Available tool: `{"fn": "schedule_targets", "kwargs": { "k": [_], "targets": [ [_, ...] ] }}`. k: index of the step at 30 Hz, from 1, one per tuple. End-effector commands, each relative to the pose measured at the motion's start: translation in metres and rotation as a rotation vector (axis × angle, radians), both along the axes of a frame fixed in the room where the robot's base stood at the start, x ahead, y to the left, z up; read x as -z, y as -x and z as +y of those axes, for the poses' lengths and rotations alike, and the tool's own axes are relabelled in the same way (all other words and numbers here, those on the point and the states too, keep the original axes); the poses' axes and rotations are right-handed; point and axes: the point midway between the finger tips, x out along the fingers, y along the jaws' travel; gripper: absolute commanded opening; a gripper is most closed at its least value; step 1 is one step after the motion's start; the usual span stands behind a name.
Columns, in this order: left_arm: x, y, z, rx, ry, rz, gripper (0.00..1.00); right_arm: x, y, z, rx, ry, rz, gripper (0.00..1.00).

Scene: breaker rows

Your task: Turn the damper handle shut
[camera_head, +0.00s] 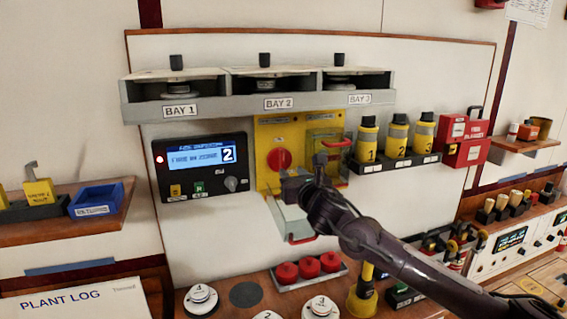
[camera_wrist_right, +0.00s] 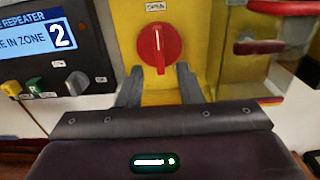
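The damper handle (camera_head: 279,159) is a round red knob on a yellow panel (camera_head: 262,135) under Bay 2. In the right wrist view the red handle (camera_wrist_right: 159,47) shows a raised grip bar standing about upright, below a label that reads "OPEN". My right gripper (camera_head: 290,176) is in front of the panel, just below and right of the handle. In the wrist view its two grey fingers (camera_wrist_right: 160,72) are apart, with the handle's lower end between their tips in the picture. I cannot tell whether they touch it. My left gripper is not in view.
A clear cover with a red handle (camera_wrist_right: 262,47) stands right of the knob. A dark display panel (camera_head: 201,167) is on the left. Yellow-and-black canisters (camera_head: 397,135) stand on a shelf to the right. Red knobs (camera_head: 309,267) sit on the counter below.

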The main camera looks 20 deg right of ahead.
Motion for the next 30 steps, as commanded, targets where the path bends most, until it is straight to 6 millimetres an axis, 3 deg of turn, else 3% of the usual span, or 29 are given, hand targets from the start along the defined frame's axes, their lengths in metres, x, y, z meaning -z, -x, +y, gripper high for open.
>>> {"fn": "schedule_targets", "kwargs": {
  "k": [12, 26, 30],
  "targets": [
    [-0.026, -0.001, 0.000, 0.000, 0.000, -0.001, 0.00, -0.002, -0.055, 0.003, 0.000, 0.000, 0.000, 0.33],
    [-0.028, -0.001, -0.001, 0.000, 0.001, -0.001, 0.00, 0.000, -0.064, 0.003, -0.001, 0.002, 0.001, 0.33],
    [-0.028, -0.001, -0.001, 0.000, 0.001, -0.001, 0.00, 0.000, -0.064, 0.003, -0.001, 0.002, 0.001, 0.14]
  ]
}}
